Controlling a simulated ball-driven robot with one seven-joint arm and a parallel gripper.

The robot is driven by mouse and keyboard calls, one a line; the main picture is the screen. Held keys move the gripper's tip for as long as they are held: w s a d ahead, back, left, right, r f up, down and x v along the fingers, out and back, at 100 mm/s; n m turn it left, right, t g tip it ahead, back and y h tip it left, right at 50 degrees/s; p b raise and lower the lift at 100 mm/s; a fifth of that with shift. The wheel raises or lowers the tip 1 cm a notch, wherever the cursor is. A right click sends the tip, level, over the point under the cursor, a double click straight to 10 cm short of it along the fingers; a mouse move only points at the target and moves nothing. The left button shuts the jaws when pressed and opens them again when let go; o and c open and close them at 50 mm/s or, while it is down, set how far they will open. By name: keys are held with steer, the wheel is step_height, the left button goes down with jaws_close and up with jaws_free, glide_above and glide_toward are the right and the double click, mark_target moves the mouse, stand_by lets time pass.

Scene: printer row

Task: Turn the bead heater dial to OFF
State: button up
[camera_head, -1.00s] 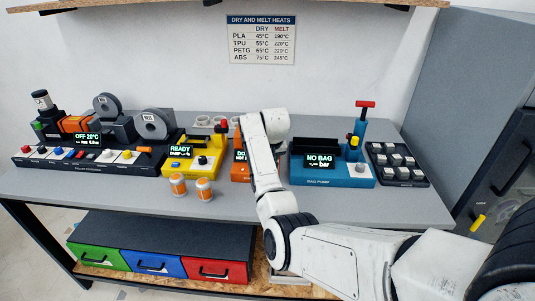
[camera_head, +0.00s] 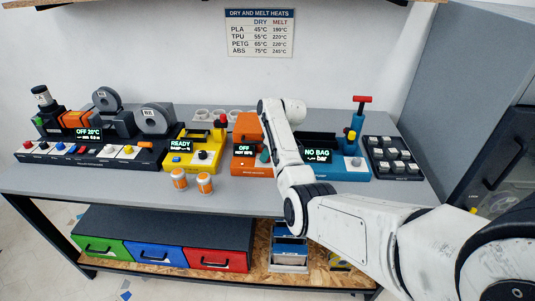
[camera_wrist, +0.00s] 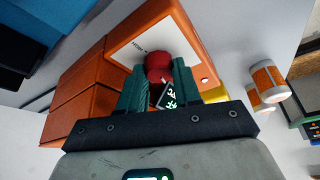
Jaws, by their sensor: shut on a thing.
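The bead heater is an orange box (camera_head: 248,128) in the middle of the bench, with a small display (camera_head: 244,151) whose top line reads OFF. In the wrist view its orange body (camera_wrist: 150,28) fills the upper middle, and the red dial (camera_wrist: 158,67) sits on its white front panel. My gripper (camera_wrist: 159,76) is shut on the dial, with one green finger on each side. In the head view a green fingertip of my gripper (camera_head: 265,156) shows at the heater's right front. The dial itself is hidden there, and the fingers partly cover the display in the wrist view.
A yellow machine reading READY (camera_head: 191,155) stands close on the left, and a blue bag pump (camera_head: 348,168) on the right. Two orange-and-white jars (camera_head: 204,183) stand in front at the left. The bench's front edge is clear.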

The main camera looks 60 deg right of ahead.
steer(key=shift+w+n, duration=0.1)
steer(key=shift+n, duration=0.3)
steer(key=o, duration=1)
steer(key=shift+o, duration=0.2)
steer(key=b+v, duration=0.1)
steer(key=v, duration=0.9)
steer(key=shift+r, duration=0.4)
steer(key=shift+d, duration=0.15)
